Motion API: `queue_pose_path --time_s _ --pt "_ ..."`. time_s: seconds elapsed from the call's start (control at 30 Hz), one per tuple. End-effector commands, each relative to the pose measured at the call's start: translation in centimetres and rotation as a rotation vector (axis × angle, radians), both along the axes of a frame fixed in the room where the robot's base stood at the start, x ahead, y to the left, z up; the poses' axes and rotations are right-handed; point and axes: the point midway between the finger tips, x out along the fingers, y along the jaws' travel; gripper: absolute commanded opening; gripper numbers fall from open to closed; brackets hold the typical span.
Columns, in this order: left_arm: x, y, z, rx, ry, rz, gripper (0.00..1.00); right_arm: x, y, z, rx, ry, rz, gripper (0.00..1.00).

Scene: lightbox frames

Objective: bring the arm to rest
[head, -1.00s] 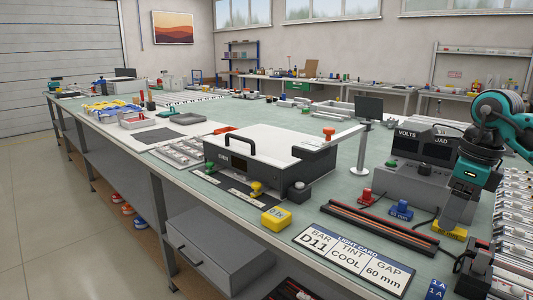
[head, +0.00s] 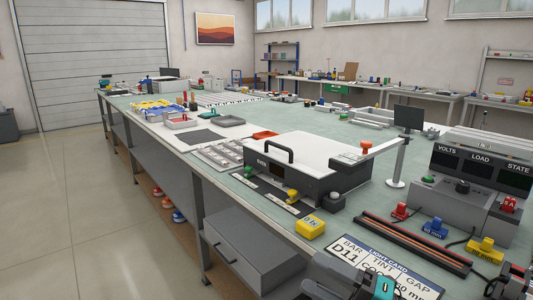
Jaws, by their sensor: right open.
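My right gripper (head: 342,280) shows at the bottom edge, low in front of the table and partly cut off by the frame. Its grey body and a teal part of my arm cover the lower part of the light card (head: 352,252). It is open, and I see nothing held in it. My left gripper is not in view.
Red, blue and yellow plugs stand before the meter box. A grey drawer cabinet (head: 250,250) sits below.

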Motion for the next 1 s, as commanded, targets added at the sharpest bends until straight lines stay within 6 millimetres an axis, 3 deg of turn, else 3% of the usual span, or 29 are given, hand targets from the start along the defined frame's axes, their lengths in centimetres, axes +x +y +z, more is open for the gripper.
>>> queue_pose_path --time_s 0.17,0.27,0.4,0.5,0.6,0.7,0.9,1.0 --pt "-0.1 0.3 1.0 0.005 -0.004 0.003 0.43 -0.6 -2.8 -4.7 0.366 0.457 -0.306 0.63" --pt "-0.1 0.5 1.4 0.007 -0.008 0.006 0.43 -2.4 -4.9 -9.3 0.54 0.741 -0.487 0.63" --pt "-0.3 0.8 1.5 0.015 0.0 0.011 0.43 -7.3 -7.1 -16.2 0.732 1.12 -0.716 0.63" --pt "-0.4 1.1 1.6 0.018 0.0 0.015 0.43 -11.0 -7.7 -19.6 0.819 1.321 -0.833 0.63" --pt "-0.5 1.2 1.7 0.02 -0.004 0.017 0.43 -13.5 -7.9 -21.6 0.868 1.444 -0.901 0.63" --pt "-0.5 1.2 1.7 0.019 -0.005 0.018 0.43 -14.7 -8.0 -22.4 0.89 1.5 -0.932 0.63" --pt "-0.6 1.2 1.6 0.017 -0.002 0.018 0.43 -14.9 -8.0 -22.6 0.891 1.51 -0.938 0.63" --pt "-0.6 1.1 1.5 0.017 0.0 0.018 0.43 -14.9 -8.0 -22.6 0.891 1.509 -0.937 0.53"
